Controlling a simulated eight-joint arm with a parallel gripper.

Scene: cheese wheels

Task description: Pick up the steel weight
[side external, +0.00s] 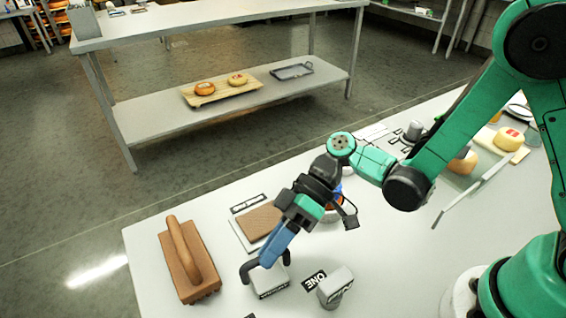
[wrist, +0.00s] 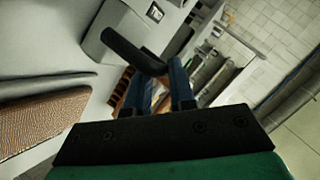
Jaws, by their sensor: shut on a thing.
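The steel weight (side external: 270,281) looks to be the grey block with a dark label and a black arched handle, near the front edge of the table in the side view. My gripper (side external: 270,260) comes down over it with blue fingers shut on the black handle, whose ends show on either side. In the wrist view the grey block (wrist: 97,37) is at upper left, and the black bar runs to the blue fingers of my gripper (wrist: 160,82). I cannot tell if the block touches the table.
A second grey metal piece (side external: 333,288) stands close on the right, with a "ONE" label (side external: 314,281) between. A brown slab (side external: 258,221) lies behind. Cheeses (side external: 508,139) sit at the far right.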

